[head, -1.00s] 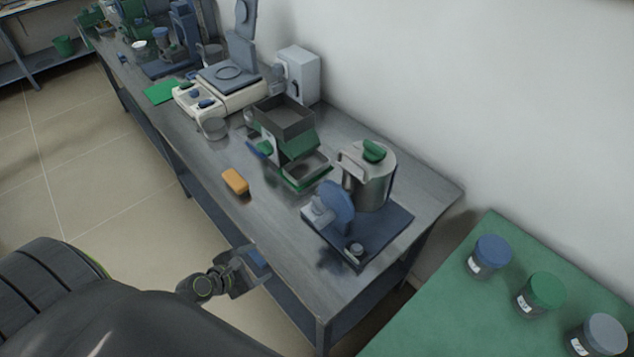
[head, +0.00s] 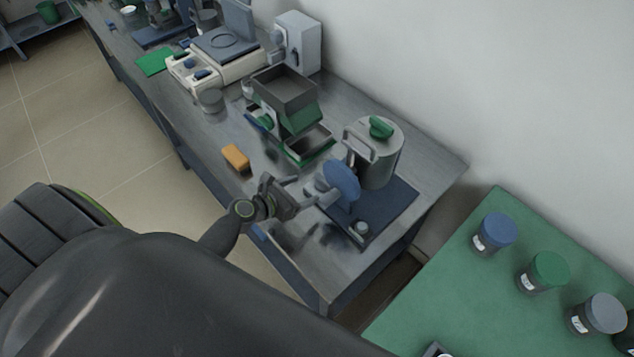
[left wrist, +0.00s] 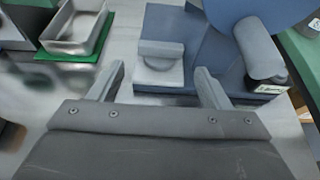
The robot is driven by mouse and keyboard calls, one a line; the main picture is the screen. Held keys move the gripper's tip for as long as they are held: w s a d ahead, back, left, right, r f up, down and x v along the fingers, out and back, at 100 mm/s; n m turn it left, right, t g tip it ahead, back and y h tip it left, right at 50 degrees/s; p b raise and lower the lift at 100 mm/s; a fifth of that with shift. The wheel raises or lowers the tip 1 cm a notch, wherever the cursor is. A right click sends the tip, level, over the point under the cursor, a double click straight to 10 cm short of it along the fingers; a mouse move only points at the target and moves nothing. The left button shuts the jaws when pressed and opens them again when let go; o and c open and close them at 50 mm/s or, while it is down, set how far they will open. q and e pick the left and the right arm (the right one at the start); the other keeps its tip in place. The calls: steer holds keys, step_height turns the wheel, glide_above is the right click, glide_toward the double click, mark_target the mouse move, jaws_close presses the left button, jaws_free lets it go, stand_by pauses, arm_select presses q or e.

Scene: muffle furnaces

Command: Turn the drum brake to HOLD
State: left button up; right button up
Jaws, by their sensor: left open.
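A mill-like device on a blue base plate (head: 395,210) stands near the bench's right end, with a metal drum (head: 378,160) and a blue disc (head: 342,181). In the left wrist view a grey knob (left wrist: 160,62), a bar on a round foot, is on the device's near side; it looks like the drum brake, but its HOLD mark cannot be read. My left gripper (head: 313,193) is open at the near side of the device. In the left wrist view its fingertips (left wrist: 160,72) are apart, on either side of the knob, with no visible contact. My right gripper is not seen.
A grey cylinder (left wrist: 258,48) sticks out from the blue disc, close to my right-hand finger. A green-and-grey box device (head: 290,110) and an orange block (head: 235,157) are to the left. A green table (head: 450,290) with several lidded jars is at the right.

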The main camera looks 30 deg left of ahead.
mark_target(322, 182)
arm_select(q)
steer(key=b+x, duration=0.1)
steer(key=x, duration=0.5)
steer(key=shift+w+d, duration=0.15)
steer(key=shift+w, duration=0.15)
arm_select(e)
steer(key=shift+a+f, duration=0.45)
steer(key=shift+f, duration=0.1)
arm_select(q)
steer(key=shift+c, duration=0.3)
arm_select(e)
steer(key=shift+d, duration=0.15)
